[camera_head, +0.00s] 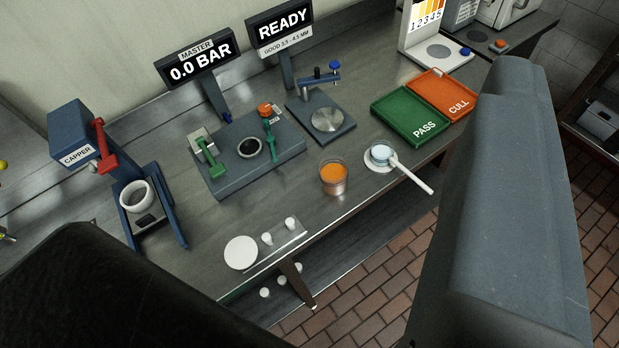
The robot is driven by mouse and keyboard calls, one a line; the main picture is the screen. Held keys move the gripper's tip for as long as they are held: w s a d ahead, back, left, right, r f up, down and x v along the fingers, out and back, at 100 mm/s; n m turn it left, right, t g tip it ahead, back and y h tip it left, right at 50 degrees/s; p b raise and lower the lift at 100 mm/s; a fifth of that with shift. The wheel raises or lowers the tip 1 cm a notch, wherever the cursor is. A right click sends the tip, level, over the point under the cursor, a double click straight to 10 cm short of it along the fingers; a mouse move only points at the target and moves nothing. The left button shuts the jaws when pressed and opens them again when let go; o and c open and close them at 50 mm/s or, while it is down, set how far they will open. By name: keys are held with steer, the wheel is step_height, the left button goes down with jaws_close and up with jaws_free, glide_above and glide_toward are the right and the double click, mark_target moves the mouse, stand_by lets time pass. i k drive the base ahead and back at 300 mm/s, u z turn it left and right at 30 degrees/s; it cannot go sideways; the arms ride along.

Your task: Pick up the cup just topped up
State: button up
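A clear cup with orange contents (333,177) stands upright near the front edge of the steel bench, in the middle of the view. A white cup or ring (137,195) sits under the blue capper (75,138) at the left. My gripper (300,150) shows as two large dark fingers, one at lower left and one at right. They are wide apart with nothing held between them. The orange cup is seen in the gap, apart from both fingers; its distance from them is hard to tell.
A small dish with a white-handled tool (412,180) lies close right of the cup. A white disc (240,252) and small white knobs lie front left. Behind are a valve fixture (225,180), a gauge stand (338,130), and PASS (400,108) and CULL (435,85) trays. Brick floor lies in front.

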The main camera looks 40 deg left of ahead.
mark_target(333, 169)
steer(key=u, duration=1.75)
steer(key=k, duration=0.85)
steer(key=z, duration=1)
steer(key=i, duration=1)
steer(key=u, duration=0.05)
